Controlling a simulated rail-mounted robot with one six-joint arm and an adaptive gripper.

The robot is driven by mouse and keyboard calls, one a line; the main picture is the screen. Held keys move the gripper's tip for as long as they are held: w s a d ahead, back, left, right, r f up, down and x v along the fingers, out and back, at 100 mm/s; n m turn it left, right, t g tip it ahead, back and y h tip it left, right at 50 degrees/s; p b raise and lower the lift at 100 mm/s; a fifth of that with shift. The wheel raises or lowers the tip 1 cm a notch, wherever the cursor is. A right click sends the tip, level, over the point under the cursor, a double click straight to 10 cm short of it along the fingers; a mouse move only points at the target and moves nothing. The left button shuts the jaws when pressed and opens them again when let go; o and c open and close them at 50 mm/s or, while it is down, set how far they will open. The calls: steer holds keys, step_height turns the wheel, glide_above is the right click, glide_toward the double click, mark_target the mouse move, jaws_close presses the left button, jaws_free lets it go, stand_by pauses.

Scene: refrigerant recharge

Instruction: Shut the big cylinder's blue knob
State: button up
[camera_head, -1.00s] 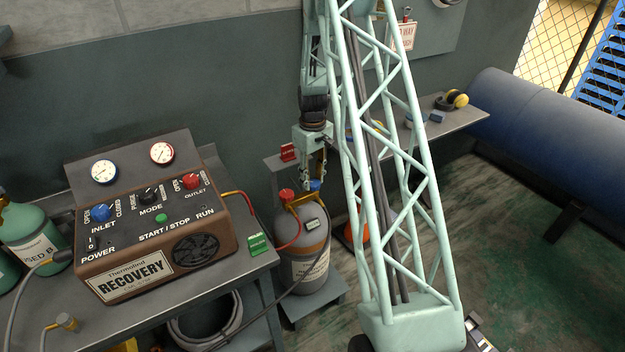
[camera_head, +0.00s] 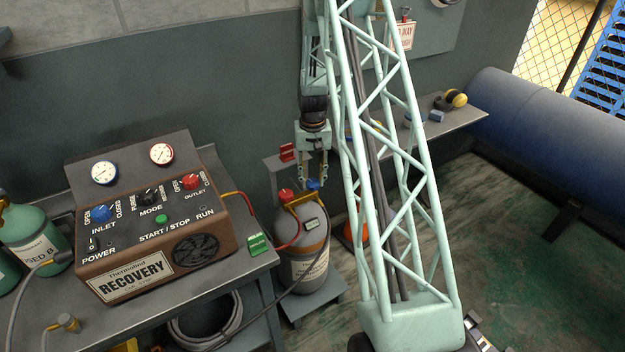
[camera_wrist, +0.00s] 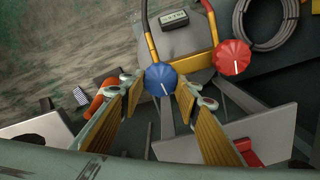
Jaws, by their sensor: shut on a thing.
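The big grey cylinder (camera_head: 302,243) stands on a low platform beside the bench, with a yellow collar around its top. Its blue knob (camera_head: 313,184) is on the top right, and its red knob (camera_head: 286,195) is on the left. My gripper (camera_head: 313,180) points down over the blue knob, one finger on each side. In the wrist view the blue knob (camera_wrist: 160,77) sits between the tips of my gripper (camera_wrist: 161,88), which is shut on it. A white mark on the knob shows. The red knob (camera_wrist: 232,57) is apart from the fingers.
The recovery machine (camera_head: 153,225) sits on the bench at left, with a red-and-yellow hose running toward the cylinder. A big blue tank (camera_head: 560,135) lies at far right.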

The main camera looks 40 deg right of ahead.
mark_target(313, 181)
stand_by(0.4)
steer(key=o, duration=0.9)
steer(key=shift+r, duration=0.15)
steer(key=shift+r, duration=5.85)
